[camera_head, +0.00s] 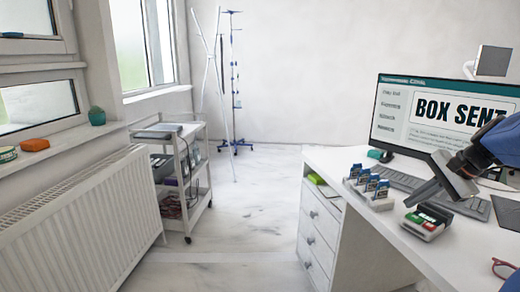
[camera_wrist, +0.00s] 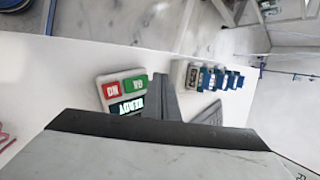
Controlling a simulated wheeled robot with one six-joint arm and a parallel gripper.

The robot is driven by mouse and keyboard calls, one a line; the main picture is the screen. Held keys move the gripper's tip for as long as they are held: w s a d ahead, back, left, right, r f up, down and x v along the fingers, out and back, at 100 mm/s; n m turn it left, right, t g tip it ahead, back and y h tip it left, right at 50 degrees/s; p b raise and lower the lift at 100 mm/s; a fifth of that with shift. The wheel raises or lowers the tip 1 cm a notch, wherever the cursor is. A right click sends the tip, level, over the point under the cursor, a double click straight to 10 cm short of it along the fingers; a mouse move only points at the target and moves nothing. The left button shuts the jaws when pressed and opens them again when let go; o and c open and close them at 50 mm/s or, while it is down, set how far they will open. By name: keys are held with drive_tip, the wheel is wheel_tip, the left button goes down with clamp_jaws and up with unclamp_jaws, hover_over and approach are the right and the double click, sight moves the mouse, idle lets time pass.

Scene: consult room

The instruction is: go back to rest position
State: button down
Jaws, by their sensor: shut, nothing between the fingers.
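My gripper (camera_head: 425,192) is shut and empty in the head view. It hangs in the air over the front part of the white desk (camera_head: 345,165), just above a small box with red and green buttons (camera_head: 428,222). In the wrist view the closed fingers (camera_wrist: 165,95) point between the button box (camera_wrist: 122,90) and a row of blue-and-white items in a holder (camera_wrist: 212,78). I cannot tell whether the fingertips touch the button box.
A monitor (camera_head: 440,115) reading "BOX SENT" and a keyboard (camera_head: 410,182) stand behind my gripper. The blue-and-white items (camera_head: 370,183) are to its left. Red glasses (camera_head: 503,268) lie at the desk's front right. A trolley (camera_head: 180,170) stands left; the floor between is clear.

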drive_tip(key=s+a+f+n+g+h, duration=0.1)
drive_tip(key=s+a+f+n, duration=0.1)
drive_tip(key=s+a+n, duration=0.35)
drive_tip(key=s+a+f+n+g+h, duration=0.1)
drive_tip(key=s+a+f+n, duration=0.15)
drive_tip(key=a, duration=0.65)
drive_tip(key=s+a+f+n+h, duration=0.1)
drive_tip(key=s+a+f+n, duration=0.2)
drive_tip(key=s+n, duration=0.1)
drive_tip(key=s+a+f+n+t, duration=0.1)
drive_tip(key=s+a+f+n, duration=0.1)
drive_tip(key=s, duration=0.4)
drive_tip(key=shift+s+a+f+n+h, duration=0.35)
drive_tip(key=shift+a+f+n+h, duration=0.1)
drive_tip(key=shift+n, duration=0.45)
